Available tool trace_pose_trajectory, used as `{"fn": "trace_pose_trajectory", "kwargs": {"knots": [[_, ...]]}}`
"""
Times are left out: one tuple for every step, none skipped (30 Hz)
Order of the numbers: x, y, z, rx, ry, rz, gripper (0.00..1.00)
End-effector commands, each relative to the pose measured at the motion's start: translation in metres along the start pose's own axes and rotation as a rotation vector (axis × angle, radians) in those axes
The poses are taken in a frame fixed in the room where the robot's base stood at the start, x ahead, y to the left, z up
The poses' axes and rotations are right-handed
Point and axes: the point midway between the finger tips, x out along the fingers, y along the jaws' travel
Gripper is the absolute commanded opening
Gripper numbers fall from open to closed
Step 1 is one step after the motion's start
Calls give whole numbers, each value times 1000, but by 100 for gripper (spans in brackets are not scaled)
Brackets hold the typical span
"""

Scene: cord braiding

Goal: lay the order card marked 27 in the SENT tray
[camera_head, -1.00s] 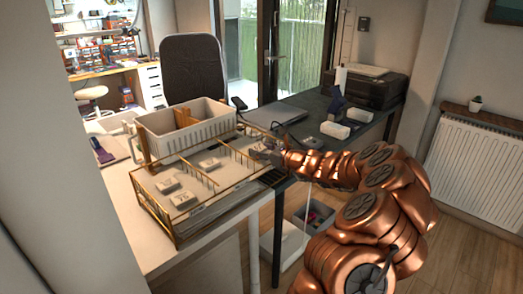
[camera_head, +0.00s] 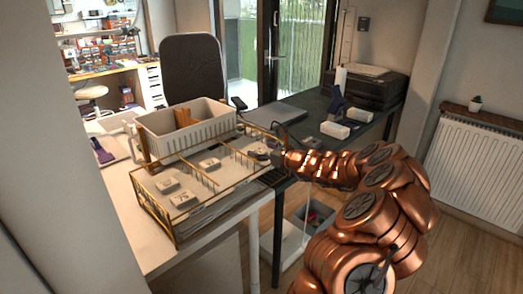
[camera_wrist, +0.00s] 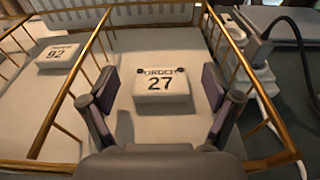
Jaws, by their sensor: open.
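The order card marked 27 (camera_wrist: 160,85) is a pale, thick block lying flat in the right compartment of a brass-railed tray (camera_head: 176,243). My gripper (camera_wrist: 160,92) is open around it in the wrist view, one finger on each side with gaps between. In the head view my gripper (camera_head: 277,157) is at the tray's right end and largely hides this card. A card marked 92 (camera_wrist: 56,57) lies in the neighbouring compartment to the left. I cannot read any SENT label, so I cannot tell which tray is the SENT one.
Brass rails divide and edge the tray close to my gripper. A white ribbed bin (camera_head: 190,130) stands behind it. A black plug and cable (camera_wrist: 262,45) lie just beyond the right rail. White blocks (camera_head: 335,130) and a printer (camera_head: 372,88) are on the dark desk.

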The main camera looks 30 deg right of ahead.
Motion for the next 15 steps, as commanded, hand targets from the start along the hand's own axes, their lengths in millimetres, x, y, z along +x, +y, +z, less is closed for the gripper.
{"fn": "trace_pose_trajectory", "kwargs": {"knots": [[0,2,-5,4,16,3,88],[-3,1,-5,7,14,2,88],[-9,1,-6,8,13,2,88],[-14,1,-5,9,12,2,88],[-18,1,-4,9,11,2,88],[-25,0,-3,7,9,1,88],[-29,1,-1,5,6,1,88],[-34,0,0,4,4,-1,88],[-40,0,1,3,4,-1,88],[-44,-1,2,2,3,-1,88],[-49,-1,3,3,1,-2,88],[-54,0,3,2,1,0,88],[-59,0,3,2,1,0,88],[-63,0,4,3,0,0,88],[-68,0,4,3,0,0,88]]}}
